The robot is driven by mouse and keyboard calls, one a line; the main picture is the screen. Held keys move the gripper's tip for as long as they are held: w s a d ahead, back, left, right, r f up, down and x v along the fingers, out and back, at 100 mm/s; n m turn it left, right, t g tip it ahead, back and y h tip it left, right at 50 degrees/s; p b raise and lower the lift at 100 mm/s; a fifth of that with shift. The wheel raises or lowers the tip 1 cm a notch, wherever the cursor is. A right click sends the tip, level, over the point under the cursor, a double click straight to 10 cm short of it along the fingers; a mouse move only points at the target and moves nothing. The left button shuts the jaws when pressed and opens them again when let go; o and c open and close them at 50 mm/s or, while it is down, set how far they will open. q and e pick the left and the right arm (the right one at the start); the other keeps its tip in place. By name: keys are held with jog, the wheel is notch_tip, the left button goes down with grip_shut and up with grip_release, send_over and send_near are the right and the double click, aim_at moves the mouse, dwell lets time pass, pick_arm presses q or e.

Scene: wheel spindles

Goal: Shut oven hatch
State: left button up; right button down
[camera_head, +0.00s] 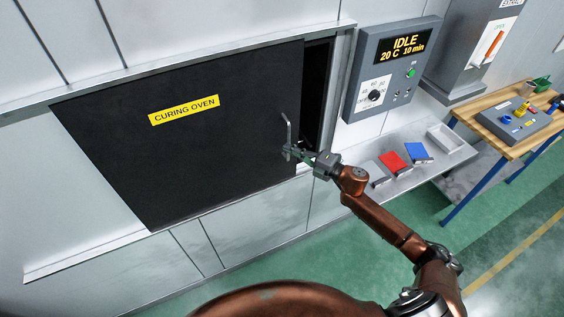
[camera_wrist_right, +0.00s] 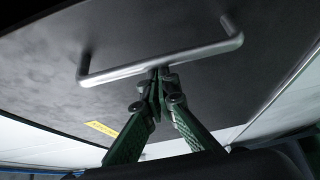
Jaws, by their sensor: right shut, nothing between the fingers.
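The oven hatch (camera_head: 190,150) is a large black panel with a yellow "CURING OVEN" label. It stands slightly short of the right side of its frame, leaving a dark upright gap (camera_head: 318,95). A metal bar handle (camera_head: 288,130) is near the hatch's right edge; it also shows in the right wrist view (camera_wrist_right: 130,69). My right gripper (camera_head: 290,153) is shut and empty, at the lower part of the handle in the head view. In the right wrist view its fingertips (camera_wrist_right: 160,75) are at the bar, apparently touching it, not around it. My left gripper is not in view.
A control box (camera_head: 390,65) reading "IDLE 20 C 10 min" is right of the oven. Below it a grey shelf (camera_head: 430,168) holds a red block (camera_head: 394,163), a blue block (camera_head: 418,152) and a white tray (camera_head: 446,139). A wooden table (camera_head: 530,140) stands at the far right.

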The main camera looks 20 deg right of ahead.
pick_arm(q)
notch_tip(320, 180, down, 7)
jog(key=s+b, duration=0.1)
jog(key=b, duration=0.5)
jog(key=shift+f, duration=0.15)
pick_arm(e)
jog(key=w+d, duration=0.2)
jog(key=d, duration=1.5)
jog(key=shift+w, duration=0.15)
jog(key=shift+r, duration=0.1)
jog(key=s+a+p, duration=0.1)
jog(key=a+p, duration=0.1)
jog(key=a, duration=0.2)
pick_arm(q)
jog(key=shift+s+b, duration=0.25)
jog(key=shift+b, duration=0.85)
pick_arm(e)
jog(key=v, duration=1)
jog(key=shift+s, duration=0.2)
